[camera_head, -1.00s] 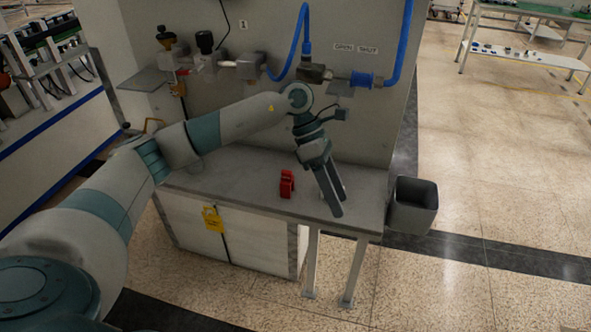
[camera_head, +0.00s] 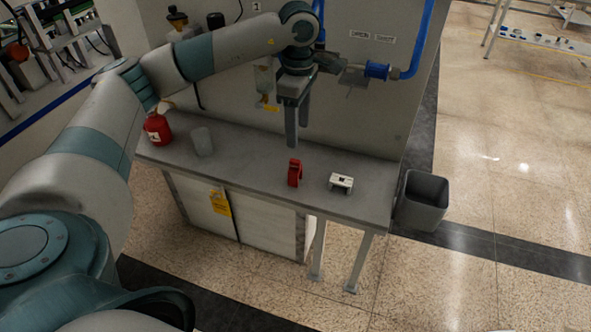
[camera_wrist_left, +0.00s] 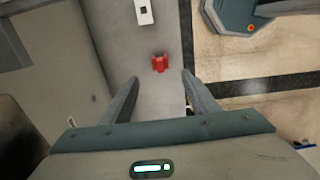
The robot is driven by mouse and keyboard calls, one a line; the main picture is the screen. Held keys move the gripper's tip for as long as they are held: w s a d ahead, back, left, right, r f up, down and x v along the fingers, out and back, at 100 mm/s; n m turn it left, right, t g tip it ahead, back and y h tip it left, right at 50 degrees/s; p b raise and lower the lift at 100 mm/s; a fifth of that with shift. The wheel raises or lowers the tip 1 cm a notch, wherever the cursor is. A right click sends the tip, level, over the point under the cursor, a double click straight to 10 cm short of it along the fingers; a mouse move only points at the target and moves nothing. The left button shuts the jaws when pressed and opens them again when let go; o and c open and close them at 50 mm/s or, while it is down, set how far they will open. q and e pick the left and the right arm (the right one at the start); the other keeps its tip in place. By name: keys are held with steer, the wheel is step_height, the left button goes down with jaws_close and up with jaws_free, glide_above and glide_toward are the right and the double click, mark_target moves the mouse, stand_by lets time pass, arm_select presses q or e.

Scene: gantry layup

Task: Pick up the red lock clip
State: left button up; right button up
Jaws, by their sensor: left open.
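The red lock clip (camera_head: 294,173) stands on the grey bench top (camera_head: 245,165), near its front edge. In the left wrist view the red lock clip (camera_wrist_left: 160,63) lies ahead of the fingertips, between their lines. My left gripper (camera_head: 297,142) points down above the bench, just behind and above the clip, apart from it. In the left wrist view the left gripper (camera_wrist_left: 160,82) has its two fingers wide apart with nothing between them. My right gripper does not show.
A white block-like part (camera_head: 341,182) sits right of the clip. A red bottle (camera_head: 157,129) and a grey cup (camera_head: 202,141) stand at the bench's left. A grey bin (camera_head: 422,200) stands off its right end. Pipes and blue hoses (camera_head: 377,70) run along the wall behind.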

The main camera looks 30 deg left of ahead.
mark_target(297, 162)
arm_select(q)
step_height(297, 162, down, 10)
steer(key=p, duration=0.4)
steer(key=shift+f+p, duration=0.2)
steer(key=shift+p, duration=0.2)
steer(key=shift+f, duration=0.5)
steer(key=shift+s+a+f+p, duration=0.1)
steer(key=shift+f+p, duration=0.45)
steer(key=shift+p, duration=0.35)
step_height(297, 162, down, 4)
steer(key=shift+r+p, duration=0.25)
steer(key=shift+p, duration=0.9)
steer(key=shift+a+f, duration=0.1)
steer(key=shift+f, duration=0.2)
steer(key=c, duration=1.1)
